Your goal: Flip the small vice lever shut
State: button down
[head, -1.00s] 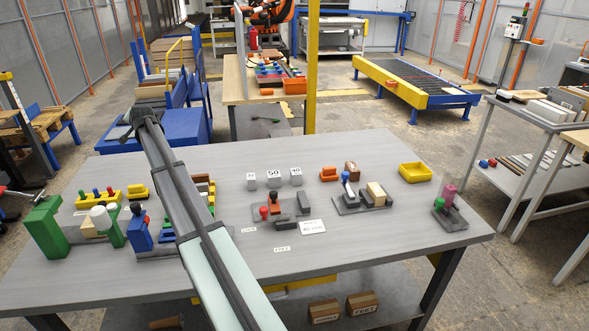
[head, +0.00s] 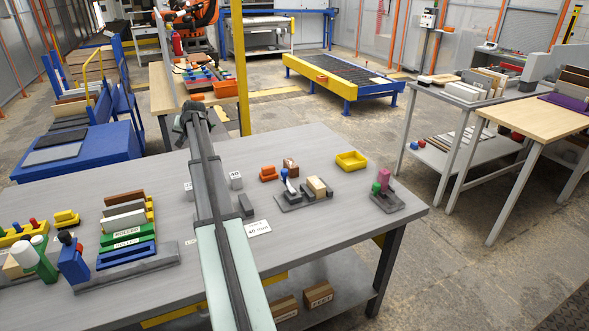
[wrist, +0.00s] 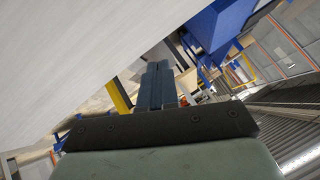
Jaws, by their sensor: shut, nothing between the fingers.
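Several small clamp-like fixtures stand on the grey table (head: 330,235). I cannot tell for sure which is the small vice. The red-knobbed fixture seen earlier is hidden behind my arm. My gripper (wrist: 158,86) is shut and empty in the wrist view, with its fingers together and no fixture near them. In the head view my arm reaches across the table toward its far edge.
Coloured blocks and a green rack (head: 127,235) crowd the left. Bare tabletop lies along the front right.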

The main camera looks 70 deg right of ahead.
jog(key=s+d+f+y, duration=0.1)
jog(key=s+d, duration=0.2)
jog(key=s, duration=1.4)
jog(key=s+d+f+n+y, duration=0.1)
jog(key=s+d, duration=0.3)
jog(key=s, duration=1.3)
jog(key=s+d+f+y, duration=0.1)
jog(key=s+d, duration=0.2)
jog(key=s, duration=1.4)
jog(key=shift+s+d+n+g, duration=0.2)
jog(key=shift+d+n+g, duration=0.05)
jog(key=shift+n+g, duration=0.15)
jog(key=shift+w+f, duration=0.1)
send_over(288, 182)
jog(key=s+d, duration=0.3)
notch_tip(288, 182, down, 8)
jog(key=shift+a+r, duration=0.1)
jog(key=shift+a, duration=0.05)
jog(key=shift+w+a, duration=0.25)
jog(key=shift+w, duration=0.25)
